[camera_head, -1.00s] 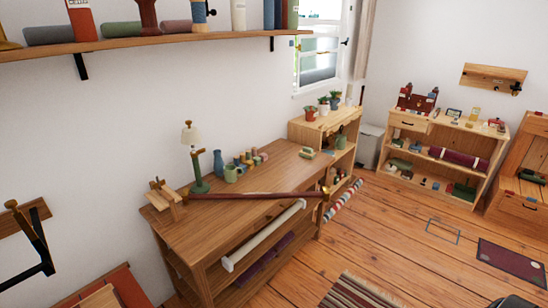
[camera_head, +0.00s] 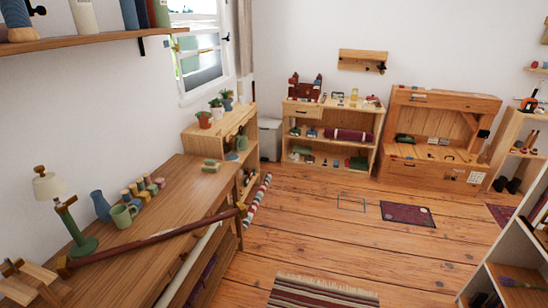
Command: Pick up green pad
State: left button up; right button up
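No thing in view is clearly the green pad. A small green and tan block (camera_head: 211,166) lies on the far end of the long wooden table (camera_head: 180,215). A dark green item (camera_head: 358,162) sits at the right of the lower shelf in the back bookcase (camera_head: 300,110). Another dark green item (camera_head: 405,138) lies in the open wooden cabinet (camera_head: 445,101) beside it. All are too small to tell whether one is the pad. Neither of my grippers is in view.
A long dark red bar (camera_head: 150,241) lies across the table, past the green lamp (camera_head: 75,225) and green mug (camera_head: 123,217). A striped rug (camera_head: 320,292) and dark red mat (camera_head: 408,213) lie on the floor. A white shelf unit (camera_head: 510,260) stands at right.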

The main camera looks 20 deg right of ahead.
aim_at(211, 166)
jog(key=z, duration=0.75)
jog(key=i, duration=1.9)
jog(key=u, duration=0.15)
